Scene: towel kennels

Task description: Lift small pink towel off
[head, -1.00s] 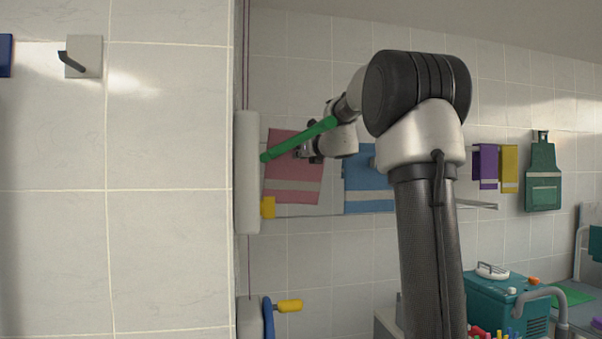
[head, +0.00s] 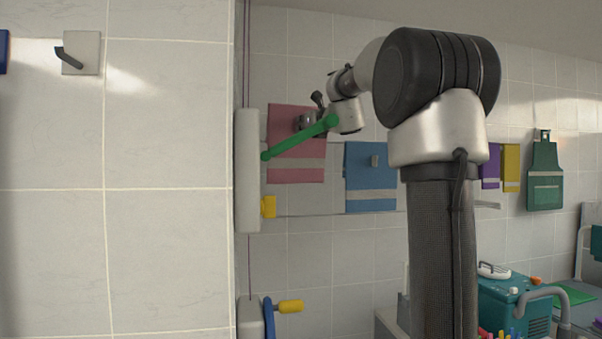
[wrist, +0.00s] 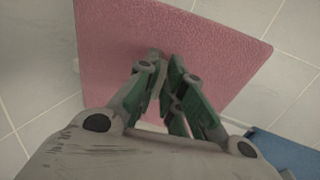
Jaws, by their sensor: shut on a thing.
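The small pink towel (head: 297,172), with a pale stripe near its lower edge, is in the head view left of the blue towel. It hangs nearly straight from my gripper (head: 306,123). In the wrist view the pink towel (wrist: 215,35) spreads behind and beyond my fingers. My gripper (wrist: 163,58) is shut on it, with the fingertips close together at its face. The hook or rail behind the pink towel is hidden.
A green lever (head: 300,138) on a white wall unit (head: 247,170) crosses in front of the pink towel. A blue towel (head: 370,178) hangs to the right, and its corner shows in the wrist view (wrist: 280,152). A yellow block (head: 268,207) sits below the lever.

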